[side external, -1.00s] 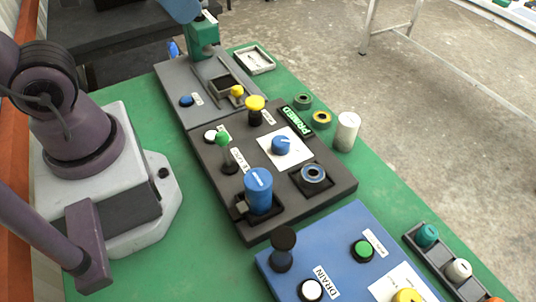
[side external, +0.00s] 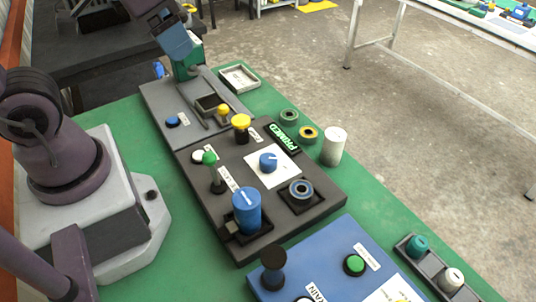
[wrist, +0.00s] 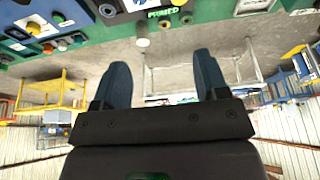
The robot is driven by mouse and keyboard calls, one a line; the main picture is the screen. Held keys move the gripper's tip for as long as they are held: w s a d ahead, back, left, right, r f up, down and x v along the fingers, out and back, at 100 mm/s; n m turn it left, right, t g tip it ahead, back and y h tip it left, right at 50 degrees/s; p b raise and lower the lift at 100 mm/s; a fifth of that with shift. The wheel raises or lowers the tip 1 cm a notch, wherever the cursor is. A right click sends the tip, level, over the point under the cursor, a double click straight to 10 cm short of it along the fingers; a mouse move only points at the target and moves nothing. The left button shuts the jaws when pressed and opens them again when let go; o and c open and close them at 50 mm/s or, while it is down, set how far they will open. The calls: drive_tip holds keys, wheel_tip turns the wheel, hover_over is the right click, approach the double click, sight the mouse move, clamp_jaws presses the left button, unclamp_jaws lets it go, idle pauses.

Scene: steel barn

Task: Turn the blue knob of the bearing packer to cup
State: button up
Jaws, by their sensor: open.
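The bearing packer is a black panel (side external: 208,207) on the green bench, in the middle of the side view. Its blue knob (side external: 268,161) sits on a white plate (side external: 257,176); the plate's markings are too small to read. A larger blue cylinder (side external: 246,211) stands at its near left corner, and a ringed bearing (side external: 301,190) sits in a dark square holder. A lit green PRIMED sign (side external: 284,138) is at the far edge. My gripper (wrist: 160,68) is open and empty in the wrist view, its dark blue fingers apart.
A yellow knob (side external: 241,122) and a green-topped lever (side external: 210,158) rise from the packer. A white cylinder (side external: 333,147) stands beyond it. A grey fixture (side external: 158,99) and a blue panel (side external: 330,262) flank it. Bare green bench lies nearer my base.

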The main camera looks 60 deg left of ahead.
drive_tip(key=w+d+f+m+g, duration=0.2)
drive_tip(key=w+f+m+g, duration=0.2)
drive_tip(key=w+f+m, duration=0.55)
drive_tip(key=m, duration=0.6)
hover_over(268, 157)
wheel_tip(268, 157, down, 6)
wheel_tip(268, 157, down, 13)
drive_tip(key=shift+r, duration=0.15)
drive_tip(key=c, duration=0.9)
